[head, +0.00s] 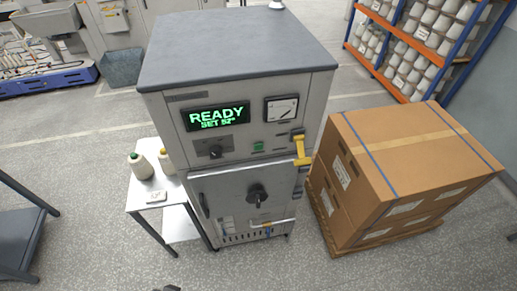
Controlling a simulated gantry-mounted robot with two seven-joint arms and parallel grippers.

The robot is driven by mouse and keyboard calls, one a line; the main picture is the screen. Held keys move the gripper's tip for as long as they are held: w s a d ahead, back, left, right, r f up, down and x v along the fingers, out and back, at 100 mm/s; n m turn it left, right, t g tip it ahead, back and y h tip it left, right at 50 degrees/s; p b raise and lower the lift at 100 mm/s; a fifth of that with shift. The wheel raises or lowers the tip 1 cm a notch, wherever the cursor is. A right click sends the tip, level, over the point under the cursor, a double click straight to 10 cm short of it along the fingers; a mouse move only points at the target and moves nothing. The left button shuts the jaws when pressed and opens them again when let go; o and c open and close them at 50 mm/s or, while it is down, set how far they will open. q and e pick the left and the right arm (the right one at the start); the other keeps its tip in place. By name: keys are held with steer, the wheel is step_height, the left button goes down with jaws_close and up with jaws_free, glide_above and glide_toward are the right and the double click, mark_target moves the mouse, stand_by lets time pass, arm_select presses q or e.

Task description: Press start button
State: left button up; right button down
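The start button appears to be the small green square button (258,146) on the front panel of a grey cabinet machine (240,60) in the head view. It sits below and right of a display (216,115) reading "READY" and "SET 52°". A black knob (214,152) is to the button's left, and a dial gauge (281,109) is above right. The cabinet door (230,185) below looks shut, with a dark round handle (257,194). Neither gripper can be made out; only a small dark bit shows at the bottom edge.
A yellow handle (301,150) stands out at the machine's right front edge. A small white table (145,190) with cones stands at left. A large strapped carton (400,165) on a pallet is close at right. The floor in front is clear.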

arm_select(q)
jaws_close()
stand_by(1.3)
